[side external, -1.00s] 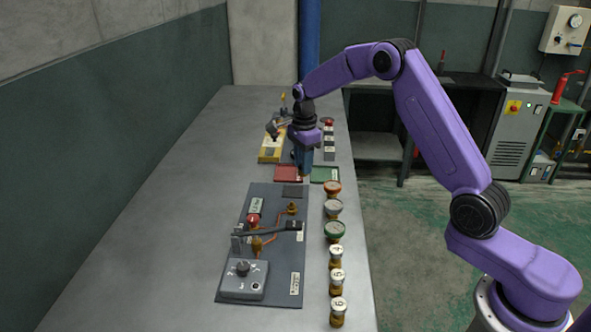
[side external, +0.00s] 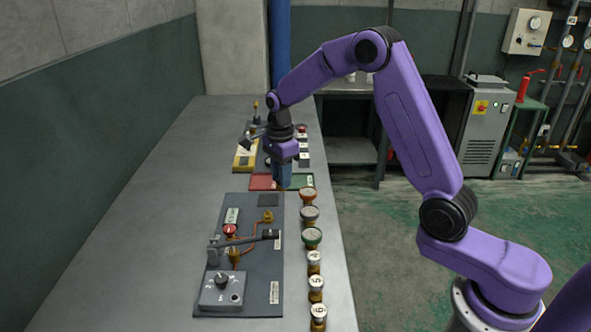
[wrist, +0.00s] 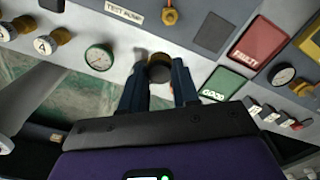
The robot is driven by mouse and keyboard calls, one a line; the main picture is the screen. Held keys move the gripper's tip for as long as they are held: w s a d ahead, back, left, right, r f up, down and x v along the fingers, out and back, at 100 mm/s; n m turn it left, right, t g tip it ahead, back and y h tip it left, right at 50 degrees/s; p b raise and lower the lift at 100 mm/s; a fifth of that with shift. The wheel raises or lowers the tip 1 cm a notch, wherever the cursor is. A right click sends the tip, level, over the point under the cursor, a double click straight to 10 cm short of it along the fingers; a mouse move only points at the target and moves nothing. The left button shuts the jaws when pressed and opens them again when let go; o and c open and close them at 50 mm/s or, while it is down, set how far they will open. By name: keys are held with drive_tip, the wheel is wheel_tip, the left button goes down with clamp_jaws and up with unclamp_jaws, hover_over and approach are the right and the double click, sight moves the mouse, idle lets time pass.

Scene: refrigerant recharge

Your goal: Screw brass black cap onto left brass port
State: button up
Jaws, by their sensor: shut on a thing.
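My gripper (side external: 282,183) points down over the trays just beyond the far end of the dark panel. In the wrist view its two dark blue fingers (wrist: 160,82) are shut on a brass cap with a black face (wrist: 159,70). The cap is too small to make out in the side view. On the panel (side external: 262,290) stand two brass ports, a farther one (side external: 267,216) and a nearer one (side external: 235,257). I cannot tell which port is the left one.
Several gauges and labelled brass pieces (side external: 312,238) line the table edge beside the panel. A lever (side external: 240,241) crosses the nearer port. A grey knob box (side external: 222,291) stands at the panel's near end. Red (wrist: 257,41) and green (wrist: 222,84) trays lie by my gripper. The table's left side is clear.

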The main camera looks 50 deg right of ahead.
drive_tip(key=w+a+f, duration=0.2)
drive_tip(key=w, duration=0.1)
drive_tip(key=shift+a+f, duration=0.2)
drive_tip(key=shift+a, duration=0.2)
drive_tip(key=shift+f, duration=2.1)
drive_tip(key=shift+n, duration=0.7)
drive_tip(key=shift+n, duration=0.7)
drive_tip(key=shift+n, duration=0.7)
